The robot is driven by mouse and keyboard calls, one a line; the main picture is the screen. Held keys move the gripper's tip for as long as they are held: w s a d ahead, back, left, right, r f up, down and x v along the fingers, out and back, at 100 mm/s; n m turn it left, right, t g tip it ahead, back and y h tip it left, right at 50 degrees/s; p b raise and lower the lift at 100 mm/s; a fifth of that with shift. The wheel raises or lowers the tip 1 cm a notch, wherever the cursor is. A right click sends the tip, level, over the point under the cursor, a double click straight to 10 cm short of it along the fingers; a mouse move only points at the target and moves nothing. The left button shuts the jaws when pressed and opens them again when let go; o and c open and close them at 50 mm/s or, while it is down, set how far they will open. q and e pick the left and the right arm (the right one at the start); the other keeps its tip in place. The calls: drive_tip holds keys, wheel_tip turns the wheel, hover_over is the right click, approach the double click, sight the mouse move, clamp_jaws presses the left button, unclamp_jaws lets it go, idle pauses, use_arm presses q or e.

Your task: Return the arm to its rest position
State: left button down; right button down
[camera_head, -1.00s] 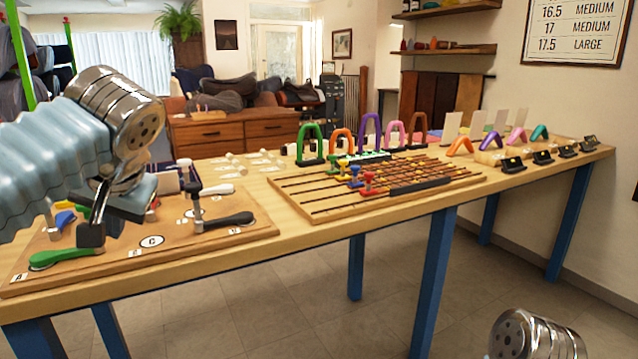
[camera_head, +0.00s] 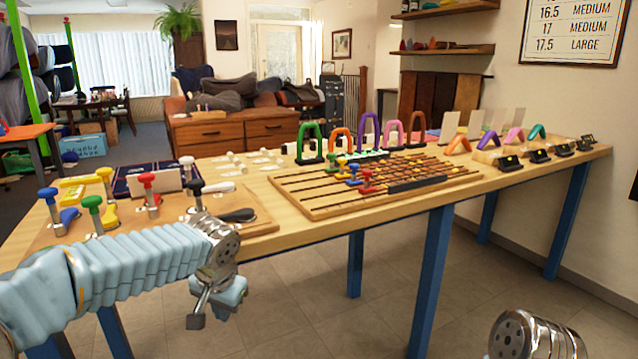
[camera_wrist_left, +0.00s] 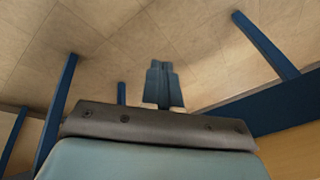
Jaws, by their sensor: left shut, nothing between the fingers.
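My left arm comes in from the left in the head view, in front of the workbench (camera_head: 330,228). My left gripper (camera_head: 196,318) hangs below the bench top's front edge, over the floor, clear of everything. Its fingers also show in the left wrist view (camera_wrist_left: 163,84), shut together with nothing between them, with bare floor and blue bench legs beyond. At the lower right of the head view a metal part of my right arm (camera_head: 535,338) shows; its gripper is out of view.
A wooden board with coloured-knob tools (camera_head: 150,200) lies behind my left arm. A slotted wooden rack (camera_head: 320,205) and coloured arches (camera_head: 310,142) stand on the bench. Blue legs (camera_head: 433,285) stand below it. The floor (camera_head: 310,310) in front is open.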

use_arm(q)
drive_tip(key=s+d+f+g+h, duration=0.1)
drive_tip(key=d+f, duration=0.1)
drive_tip(key=f, duration=0.6)
drive_tip(key=s+d+f+g+h, duration=0.1)
drive_tip(key=d+f+h, duration=0.15)
drive_tip(key=f, duration=0.45)
drive_tip(key=s+d+f+n+h, duration=0.1)
drive_tip(key=s+d+f+n, duration=0.1)
drive_tip(key=s+f, duration=0.8)
drive_tip(key=s+d+f+n+g+h, duration=0.1)
drive_tip(key=s+d+f+n, duration=0.1)
drive_tip(key=s+f, duration=0.9)
wheel_tip(320, 180, down, 4)
drive_tip(key=shift+r+n, duration=0.1)
drive_tip(key=shift+n, duration=0.5)
